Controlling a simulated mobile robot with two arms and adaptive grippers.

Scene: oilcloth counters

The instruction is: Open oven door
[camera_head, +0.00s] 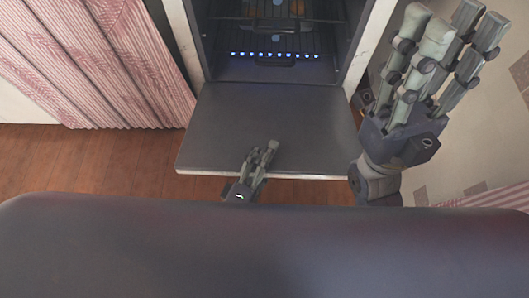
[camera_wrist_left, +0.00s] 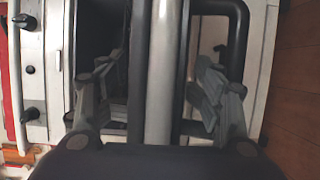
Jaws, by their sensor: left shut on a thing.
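The oven (camera_head: 276,62) stands ahead with its door (camera_head: 225,125) swung down, lying about flat like a shelf. The dark cavity with its racks is exposed. My left gripper (camera_head: 268,147) is at the door's front edge, near its middle. In the left wrist view its fingers (camera_wrist_left: 160,85) lie on both sides of a light grey bar (camera_wrist_left: 160,70), which looks like the door's handle. The gripper is shut on it; the exact contact is hard to see. My right gripper (camera_head: 452,22) is raised to the right of the oven, open and empty, touching nothing visible.
A row of small blue lights (camera_head: 276,55) glows inside the oven. A pink striped curtain (camera_head: 105,75) hangs at the left. Wooden floor (camera_head: 75,160) is clear in front of it. A pale wall (camera_head: 480,130) is at the right.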

